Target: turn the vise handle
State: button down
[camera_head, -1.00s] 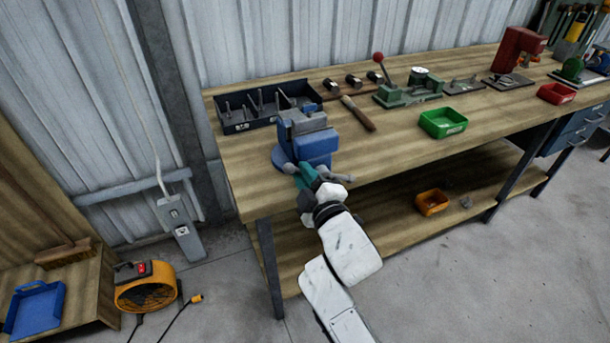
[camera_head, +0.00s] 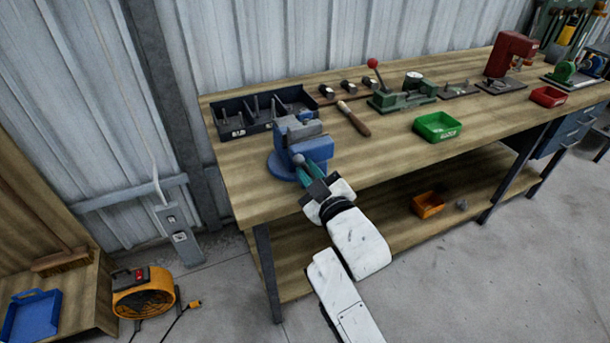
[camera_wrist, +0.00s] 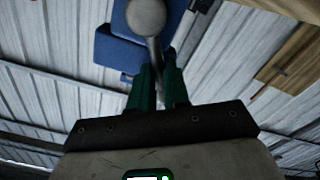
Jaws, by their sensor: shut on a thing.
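The blue vise (camera_head: 308,143) is mounted at the left front corner of the workbench. Its grey handle shows at the vise front as a round knob (camera_head: 299,159) in the head view. In the wrist view the knob (camera_wrist: 146,16) is large and its bar runs down between my green fingers. My gripper (camera_head: 308,174) reaches up to the vise front from below. In the wrist view my gripper (camera_wrist: 158,82) is shut on the handle bar. The exact contact is partly hidden by the fingers.
A black tool tray (camera_head: 262,112) stands behind the vise. A wood-handled tool (camera_head: 354,119), a green press (camera_head: 402,95) and a green bin (camera_head: 437,127) are to its right. An orange bin (camera_head: 428,204) sits on the lower shelf. A yellow fan (camera_head: 146,292) stands on the floor at left.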

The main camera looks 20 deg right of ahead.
aim_at(328, 156)
jog(key=d+m, duration=0.1)
jog(key=m, duration=0.2)
jog(key=shift+d+r+m+p, duration=0.35)
jog(key=shift+d+m, duration=0.05)
jog(key=m, duration=0.1)
jog(key=d+m, duration=0.1)
jog(key=shift+d+m, duration=0.25)
jog(key=shift+m, duration=0.15)
jog(key=d+m, duration=0.1)
jog(key=m+p, duration=0.1)
jog(key=m, duration=0.1)
jog(key=shift+d+f, duration=0.15)
jog(key=shift+d, duration=0.2)
jog(key=shift+d+f+m, duration=0.2)
jog(key=shift+d+m, duration=0.1)
jog(key=shift+m, duration=0.35)
jog(key=shift+d+f+m, duration=0.15)
jog(key=shift+d+m, duration=0.1)
jog(key=shift+m, duration=0.4)
jog(key=shift+s+f, duration=0.1)
jog(key=c, duration=1.1)
grip_release()
jog(key=shift+r, duration=0.2)
jog(key=s+b, duration=0.1)
jog(key=s, duration=0.9)
jog(key=shift+s, duration=0.4)
